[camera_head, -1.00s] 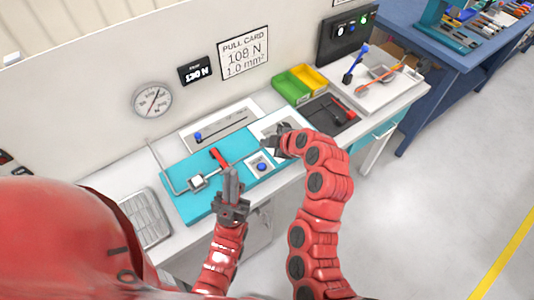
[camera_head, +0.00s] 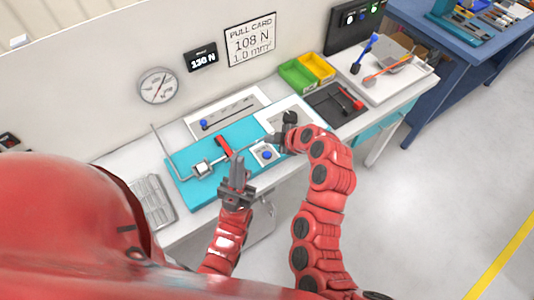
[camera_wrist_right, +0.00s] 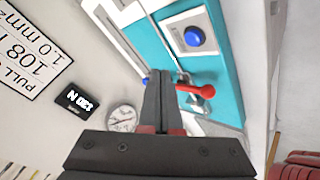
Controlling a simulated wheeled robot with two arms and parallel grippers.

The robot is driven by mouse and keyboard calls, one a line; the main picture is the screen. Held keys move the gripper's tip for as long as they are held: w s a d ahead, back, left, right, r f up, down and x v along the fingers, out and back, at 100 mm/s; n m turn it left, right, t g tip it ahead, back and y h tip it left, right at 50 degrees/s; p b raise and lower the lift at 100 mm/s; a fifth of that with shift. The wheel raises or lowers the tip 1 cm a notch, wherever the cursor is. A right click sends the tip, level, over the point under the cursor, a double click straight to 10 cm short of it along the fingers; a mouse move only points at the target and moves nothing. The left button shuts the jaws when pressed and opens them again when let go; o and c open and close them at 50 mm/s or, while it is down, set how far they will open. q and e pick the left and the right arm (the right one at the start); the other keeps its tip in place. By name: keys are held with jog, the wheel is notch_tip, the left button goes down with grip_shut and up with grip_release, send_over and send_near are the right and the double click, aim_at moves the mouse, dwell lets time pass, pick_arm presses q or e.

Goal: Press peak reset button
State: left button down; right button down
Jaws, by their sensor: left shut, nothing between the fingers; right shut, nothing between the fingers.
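A round blue button (camera_head: 267,154) sits on a small white square plate on the teal board (camera_head: 205,188). It also shows in the right wrist view (camera_wrist_right: 194,37), uncovered; no label on it is readable. My right gripper (camera_head: 279,140) is beside the button's plate, above the board. In the wrist view its fingers (camera_wrist_right: 161,76) are shut and empty, apart from the button, near a red-handled lever (camera_wrist_right: 205,90). The display (camera_head: 202,58) reads 130 N.
A dial gauge (camera_head: 158,86) and a pull card (camera_head: 250,40) are on the wall. A slotted white panel with a blue knob (camera_head: 203,123) lies behind the board. Green (camera_head: 298,75) and yellow bins and a dark tray (camera_head: 325,103) stand right of my right gripper.

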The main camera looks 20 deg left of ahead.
aim_at(270, 155)
notch_tip(270, 155, down, 5)
jog(key=b, duration=0.3)
dwell(0.5)
dwell(1.4)
jog(key=shift+f+b, duration=0.35)
jog(key=shift+b, duration=0.35)
jog(key=shift+s+f+b, duration=0.1)
jog(key=shift+f+b, duration=0.4)
jog(key=shift+b, duration=0.15)
dwell(0.4)
jog(key=shift+r, duration=0.15)
dwell(0.3)
jog(key=shift+r, duration=0.75)
jog(key=shift+r, duration=0.1)
